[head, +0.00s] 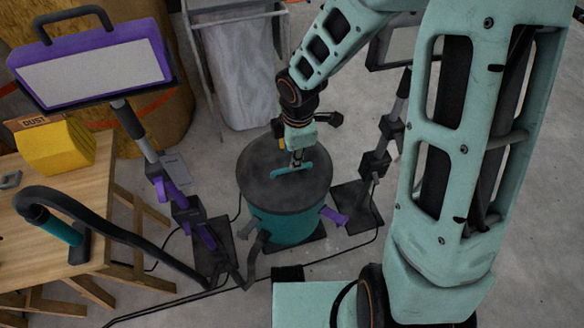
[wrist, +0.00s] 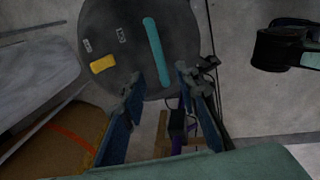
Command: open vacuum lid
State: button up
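The vacuum is a teal drum (head: 284,228) with a round dark grey lid (head: 262,180) seated on top. A teal bar handle (head: 292,172) lies across the lid. The lid (wrist: 185,35) and its handle (wrist: 156,52) also show in the wrist view, with a yellow tab (wrist: 103,64) on the lid. My gripper (head: 297,160) is above the lid, close to the handle. In the wrist view my gripper (wrist: 160,82) has its fingers apart with nothing between them, and the handle is beyond the tips. Contact cannot be told.
A purple latch-like part (head: 334,216) sticks out at the drum's right. A black hose (head: 130,236) runs from the wooden table (head: 92,205) towards the drum. A purple-framed panel (head: 95,68) stands at upper left, and a grey bin bag (head: 240,70) behind. Cables cross the floor.

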jog(key=f+b, duration=0.1)
jog(key=f, duration=0.2)
jog(key=w+f+b, duration=0.1)
jog(key=f+b, duration=0.1)
jog(key=f, duration=0.2)
jog(key=shift+w+a+f, duration=0.1)
jog(key=shift+w+a, duration=0.05)
jog(key=shift+w, duration=0.05)
jog(key=shift+c, duration=0.7)
grip_shut()
